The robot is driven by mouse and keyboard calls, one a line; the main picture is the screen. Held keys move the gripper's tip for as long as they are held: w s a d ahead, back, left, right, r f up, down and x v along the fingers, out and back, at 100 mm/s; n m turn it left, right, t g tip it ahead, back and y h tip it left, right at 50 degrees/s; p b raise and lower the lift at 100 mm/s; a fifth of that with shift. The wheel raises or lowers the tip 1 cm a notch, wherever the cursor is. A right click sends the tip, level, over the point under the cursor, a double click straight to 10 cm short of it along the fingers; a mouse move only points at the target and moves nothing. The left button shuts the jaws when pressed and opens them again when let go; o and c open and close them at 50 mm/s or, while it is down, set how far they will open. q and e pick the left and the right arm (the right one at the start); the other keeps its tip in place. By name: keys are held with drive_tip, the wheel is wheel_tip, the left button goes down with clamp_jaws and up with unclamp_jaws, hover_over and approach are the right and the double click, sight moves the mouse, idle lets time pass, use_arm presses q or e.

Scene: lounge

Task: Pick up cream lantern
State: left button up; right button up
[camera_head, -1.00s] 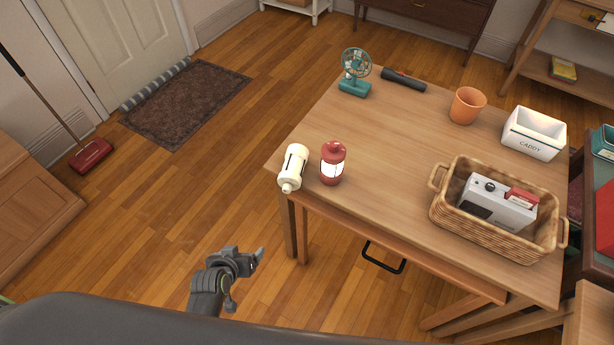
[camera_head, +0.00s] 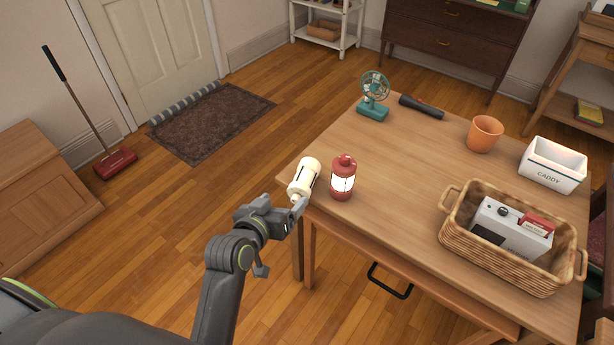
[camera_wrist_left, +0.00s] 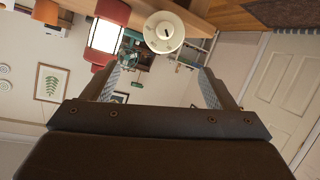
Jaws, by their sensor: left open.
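The cream lantern (camera_head: 304,177) lies tipped or leaning at the near left corner of the wooden table (camera_head: 390,190). In the left wrist view its round cream end (camera_wrist_left: 164,32) faces the camera, above the gap between the fingers. My left gripper (camera_head: 287,211) is open, just below and left of the lantern, close to the table corner. In the left wrist view the two fingers of my left gripper (camera_wrist_left: 155,85) are spread with nothing between them. Whether a finger touches the lantern cannot be told. My right gripper is not in view.
A red lantern (camera_head: 342,178) stands close to the right of the cream one. A teal fan (camera_head: 373,97), a dark flashlight (camera_head: 421,107), an orange cup (camera_head: 484,134), a white caddy (camera_head: 552,166) and a wicker basket (camera_head: 463,243) are farther off. The table's middle is clear.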

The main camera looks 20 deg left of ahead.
sight(300, 183)
use_arm(q)
drive_tip(key=x, duration=0.6)
drive_tip(key=shift+w+f, duration=0.1)
drive_tip(key=shift+w, duration=0.2)
drive_tip(key=shift+b+x, duration=0.3)
drive_tip(key=shift+x, duration=2.25)
drive_tip(key=shift+s+a+f, duration=0.1)
drive_tip(key=shift+f, duration=0.05)
drive_tip(key=c, duration=1.3)
